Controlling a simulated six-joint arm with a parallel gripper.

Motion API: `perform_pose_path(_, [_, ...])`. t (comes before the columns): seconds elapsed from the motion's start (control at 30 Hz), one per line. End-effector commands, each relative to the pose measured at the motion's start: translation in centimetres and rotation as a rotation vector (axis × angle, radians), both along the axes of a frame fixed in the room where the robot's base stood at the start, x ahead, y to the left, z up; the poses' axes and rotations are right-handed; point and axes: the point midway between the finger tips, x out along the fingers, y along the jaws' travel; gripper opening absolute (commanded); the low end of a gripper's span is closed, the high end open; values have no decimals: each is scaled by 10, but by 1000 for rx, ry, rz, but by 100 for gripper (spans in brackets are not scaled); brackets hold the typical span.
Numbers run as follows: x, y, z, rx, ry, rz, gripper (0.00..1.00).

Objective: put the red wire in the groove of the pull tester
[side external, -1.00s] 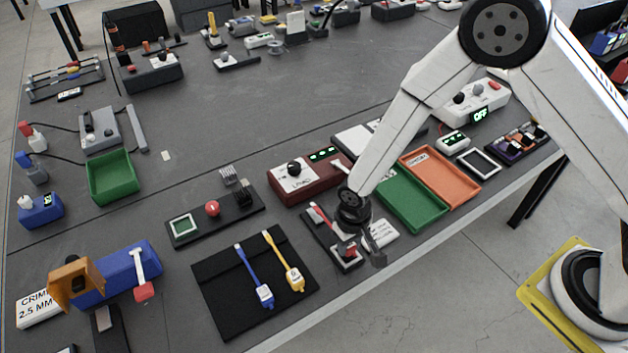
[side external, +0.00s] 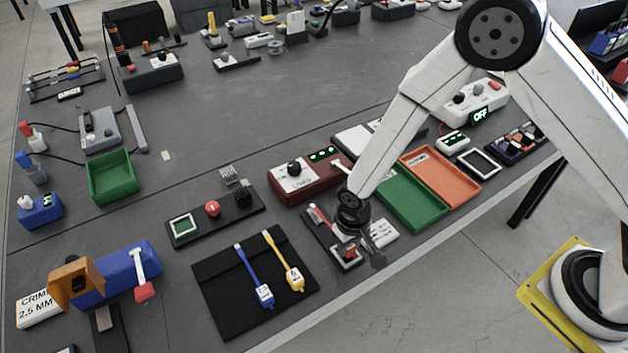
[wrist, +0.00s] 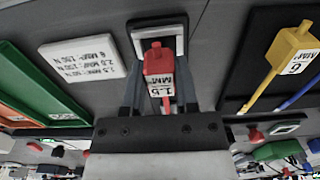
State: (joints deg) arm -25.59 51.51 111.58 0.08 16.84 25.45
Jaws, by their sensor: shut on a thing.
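The red wire's tagged end (wrist: 158,62), with a white label reading 1.5 MM, is between the fingers of my gripper (wrist: 158,85) in the wrist view. My gripper is shut on it. The pull tester's black base (wrist: 190,22) lies beyond, and the red end overlaps its pale, dark-centred end block. In the side view, my gripper (side external: 366,246) is low over the near end of the pull tester (side external: 313,232), with red showing at the end block. I cannot tell whether the wire sits in the groove, as the arm and tag hide it.
A black mat (side external: 225,292) with a blue wire (side external: 252,272) and a yellow wire (side external: 283,258) lies left of the tester. A white card (side external: 384,234) lies close on its right, with green (side external: 412,222) and orange trays beyond. The table's front edge is near.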

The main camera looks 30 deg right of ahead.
Motion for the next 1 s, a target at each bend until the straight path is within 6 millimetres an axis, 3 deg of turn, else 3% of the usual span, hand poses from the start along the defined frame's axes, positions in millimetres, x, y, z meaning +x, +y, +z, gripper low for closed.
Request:
perform_pose_path(0.77, [0,0,-14,0,0,0,0])
perform_pose_path(0.8, [0,0,-14,0,-1,0,50])
perform_pose_path(0.9, [0,0,-13,0,-1,0,79])
perform_pose_path(1.0, [0,0,-13,0,-1,0,79])
